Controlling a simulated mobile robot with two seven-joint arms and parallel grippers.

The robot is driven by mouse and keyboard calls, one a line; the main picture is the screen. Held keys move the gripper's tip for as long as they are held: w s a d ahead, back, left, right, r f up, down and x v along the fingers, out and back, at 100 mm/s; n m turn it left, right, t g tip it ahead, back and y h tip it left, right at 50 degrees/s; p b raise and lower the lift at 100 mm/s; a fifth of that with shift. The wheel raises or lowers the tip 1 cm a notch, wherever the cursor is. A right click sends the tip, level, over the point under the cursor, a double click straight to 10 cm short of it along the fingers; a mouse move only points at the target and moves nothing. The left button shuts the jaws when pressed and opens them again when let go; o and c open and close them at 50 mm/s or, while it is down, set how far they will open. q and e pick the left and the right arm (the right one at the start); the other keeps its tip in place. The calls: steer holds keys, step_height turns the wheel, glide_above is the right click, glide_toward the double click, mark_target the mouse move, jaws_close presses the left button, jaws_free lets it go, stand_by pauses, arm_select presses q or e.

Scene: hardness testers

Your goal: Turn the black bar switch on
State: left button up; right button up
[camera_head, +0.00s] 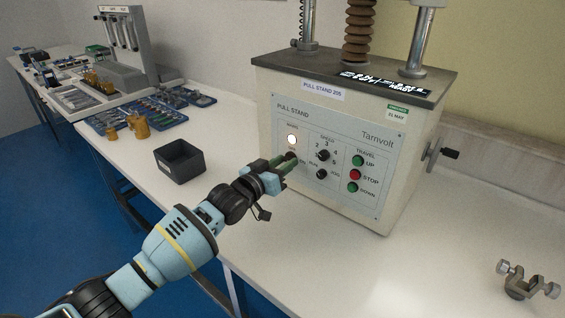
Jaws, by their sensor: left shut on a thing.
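The pull stand (411,150) is a cream box with a dark top and a grey control panel (325,187) on its front. A round lamp (291,139) near the panel's upper left glows white. The black bar switch (291,157) sits just below the lamp, mostly hidden by my gripper. My left gripper (284,163) reaches the panel from the lower left, with its green fingers shut on the switch. The switch's exact angle cannot be told. My right gripper is not in view.
A speed knob (323,155), a smaller knob (321,174) and green and red travel buttons (355,174) sit to the right on the panel. A black tray (180,162) stands left of the stand. A metal clamp (526,283) lies at the front right. The bench between is clear.

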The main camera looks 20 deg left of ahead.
arm_select(q)
steer(key=shift+m, duration=1.2)
steer(key=o, duration=1)
steer(key=shift+s+p, duration=0.1)
steer(key=shift+p, duration=0.2)
steer(key=v, duration=0.7)
steer(key=shift+s+a, duration=0.15)
steer(key=shift+s, duration=0.15)
